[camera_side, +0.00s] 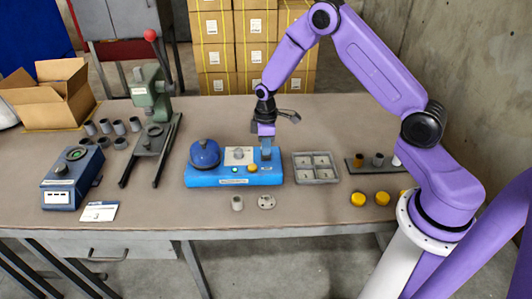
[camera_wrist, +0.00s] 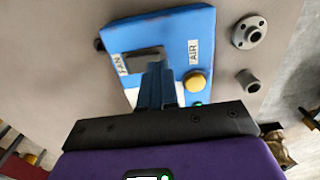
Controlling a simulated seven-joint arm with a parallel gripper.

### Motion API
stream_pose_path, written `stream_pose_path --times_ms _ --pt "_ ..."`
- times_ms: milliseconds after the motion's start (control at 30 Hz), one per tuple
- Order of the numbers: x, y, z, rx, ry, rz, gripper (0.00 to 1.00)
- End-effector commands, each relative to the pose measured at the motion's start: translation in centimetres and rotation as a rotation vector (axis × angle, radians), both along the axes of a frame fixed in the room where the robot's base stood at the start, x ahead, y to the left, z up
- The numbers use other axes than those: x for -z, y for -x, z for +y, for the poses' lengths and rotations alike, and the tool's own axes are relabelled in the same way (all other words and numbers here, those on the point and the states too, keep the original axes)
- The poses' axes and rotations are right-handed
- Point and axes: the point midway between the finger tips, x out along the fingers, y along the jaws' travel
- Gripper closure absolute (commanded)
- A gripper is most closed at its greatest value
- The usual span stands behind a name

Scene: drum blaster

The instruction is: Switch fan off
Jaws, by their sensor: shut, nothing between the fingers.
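The blue drum blaster box (camera_side: 232,181) stands on the table in the side view, with a blue dome (camera_side: 204,154) at its left. In the wrist view, a grey fan switch (camera_wrist: 143,58) sits on the blue panel beside a FAN label (camera_wrist: 121,65). An AIR label (camera_wrist: 194,52) and a yellow button (camera_wrist: 195,82) are to its right. My gripper (camera_side: 266,155) is shut and empty, pointing down over the right end of the box. In the wrist view its closed fingertips (camera_wrist: 156,68) overlap the switch's near edge; I cannot tell if they touch it.
A green light (camera_side: 234,169) shows on the box front. A grey divided tray (camera_side: 315,168) stands close to its right. A grey cup (camera_side: 237,202) and a flanged ring (camera_side: 266,201) lie in front. A green press (camera_side: 150,95) stands to the left.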

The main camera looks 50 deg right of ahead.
Motion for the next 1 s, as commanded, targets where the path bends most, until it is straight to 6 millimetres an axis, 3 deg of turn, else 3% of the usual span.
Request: stream_pose_path --times_ms 1000 --pt "1.1 0.0 0.0 0.0 0.0 0.0 1.0"
